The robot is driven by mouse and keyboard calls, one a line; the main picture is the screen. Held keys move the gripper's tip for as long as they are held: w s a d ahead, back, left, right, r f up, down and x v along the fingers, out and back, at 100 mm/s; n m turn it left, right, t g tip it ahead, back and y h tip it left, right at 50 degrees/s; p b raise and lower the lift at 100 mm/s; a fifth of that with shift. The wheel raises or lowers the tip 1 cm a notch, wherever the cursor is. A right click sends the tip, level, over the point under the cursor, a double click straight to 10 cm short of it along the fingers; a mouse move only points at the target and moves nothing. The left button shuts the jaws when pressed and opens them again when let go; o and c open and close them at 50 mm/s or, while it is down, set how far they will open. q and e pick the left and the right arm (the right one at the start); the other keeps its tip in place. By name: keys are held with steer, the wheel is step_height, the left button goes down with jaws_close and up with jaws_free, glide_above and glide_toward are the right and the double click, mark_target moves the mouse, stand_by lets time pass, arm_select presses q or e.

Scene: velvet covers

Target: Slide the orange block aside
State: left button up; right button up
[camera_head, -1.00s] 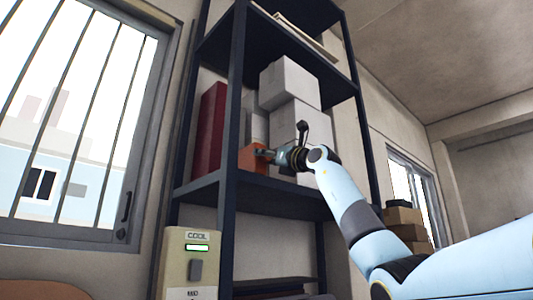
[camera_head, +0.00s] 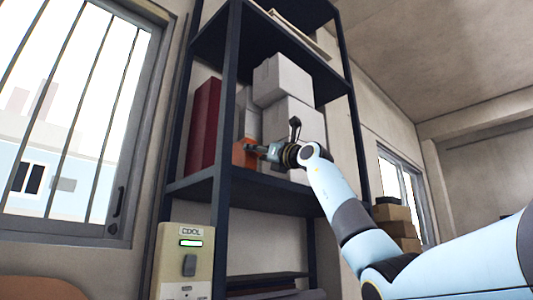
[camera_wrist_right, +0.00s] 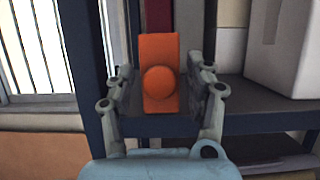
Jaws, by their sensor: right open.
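The orange block (camera_head: 240,153) stands on the middle shelf (camera_head: 265,186) of a dark rack, partly hidden by the rack's post and my gripper in the head view. In the right wrist view the orange block (camera_wrist_right: 158,60) is upright, with a round orange knob on its near face. My right gripper (camera_head: 257,150) reaches the block from the right. In the right wrist view its two fingers (camera_wrist_right: 163,88) are open, one on each side of the block, with small gaps. My left gripper is not in view.
A red box (camera_head: 204,125) stands left of the block, behind the post. White boxes (camera_head: 284,80) are stacked to the right. The rack's front post (camera_head: 226,120) is close to the block. A beige control panel (camera_head: 185,260) is below left.

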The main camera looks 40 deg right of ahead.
steer(key=v, duration=1.1)
steer(key=shift+s, duration=0.2)
steer(key=shift+o, duration=0.2)
steer(key=shift+d+f, duration=0.1)
